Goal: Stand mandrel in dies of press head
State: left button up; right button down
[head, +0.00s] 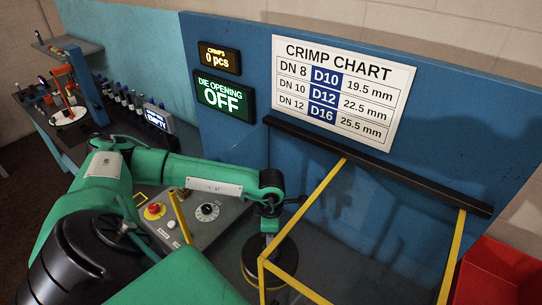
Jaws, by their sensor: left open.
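My left gripper (270,210) is open, at the end of the green arm reaching in from the left. It points down over a round dark body with a pale ring (262,272), which looks like the press head. The die openings are hidden by the gripper and the yellow frame. My right gripper is out of view.
A yellow guard frame (302,212) stands close to the right of my left gripper. A control panel (190,228) with a red stop button (154,210) and dial (207,211) lies left. A red bin (500,275) is at far right. The display (224,96) reads "DIE OPENING OFF".

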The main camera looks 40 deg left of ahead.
pick_arm(q)
jog(key=shift+w+a+r+b, duration=0.15)
jog(key=shift+w+r+b, duration=0.05)
jog(key=shift+r+b, duration=0.6)
notch_tip(320, 180, up, 11)
jog(key=b, duration=0.3)
jog(key=shift+s, duration=0.1)
